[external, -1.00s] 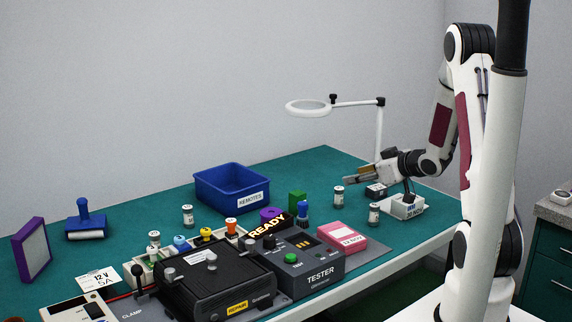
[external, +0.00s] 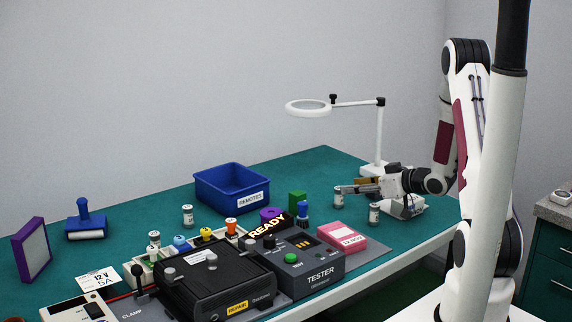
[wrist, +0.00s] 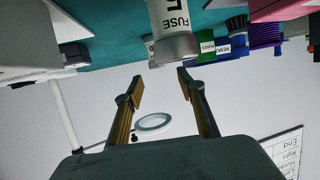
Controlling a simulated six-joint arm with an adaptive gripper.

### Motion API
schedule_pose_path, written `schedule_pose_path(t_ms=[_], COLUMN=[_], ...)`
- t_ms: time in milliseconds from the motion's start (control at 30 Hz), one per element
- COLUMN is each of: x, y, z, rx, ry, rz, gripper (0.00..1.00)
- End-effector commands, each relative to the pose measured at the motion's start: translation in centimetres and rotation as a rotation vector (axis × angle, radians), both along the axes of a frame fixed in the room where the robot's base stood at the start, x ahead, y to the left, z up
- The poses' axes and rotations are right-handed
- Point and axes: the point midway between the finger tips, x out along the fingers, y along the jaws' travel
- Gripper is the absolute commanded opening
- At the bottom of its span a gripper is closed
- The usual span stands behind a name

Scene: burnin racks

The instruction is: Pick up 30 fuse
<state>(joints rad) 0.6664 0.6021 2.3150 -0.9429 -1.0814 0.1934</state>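Several small white fuses with grey ends stand on the green table. One fuse (external: 338,197) is right at my fingertips in the external view, and another fuse (external: 374,213) stands to its right, nearer the front. My gripper (external: 345,189) is low and level, pointing left. In the wrist view my gripper (wrist: 160,84) is open and empty. A fuse marked "FUSE" (wrist: 171,28) is just beyond the fingertips, roughly in line with the gap. Its number is cut off, and I cannot read which fuse is the 30.
The white tray (external: 406,210) is under my wrist. The pink box (external: 342,236) and tester (external: 308,268) stand at the front. The blue REMOTES bin (external: 231,186) is further left. The magnifier lamp (external: 378,140) stands behind my gripper. Open table lies between bin and lamp.

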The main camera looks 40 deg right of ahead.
Motion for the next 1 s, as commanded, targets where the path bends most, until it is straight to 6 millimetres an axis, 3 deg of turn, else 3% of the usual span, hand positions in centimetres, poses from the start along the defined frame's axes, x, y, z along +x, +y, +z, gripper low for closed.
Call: schedule_pose_path(t_ms=[200,667,1000], x=[1.4,1.8,3.9], y=[0.3,0.3,0.4], z=[-0.6,-0.8,-2.6], rx=[0.0,0.0,0.0], ry=[0.0,0.0,0.001], rz=[0.001,0.0,0.001], gripper=[0.39,0.39,0.39])
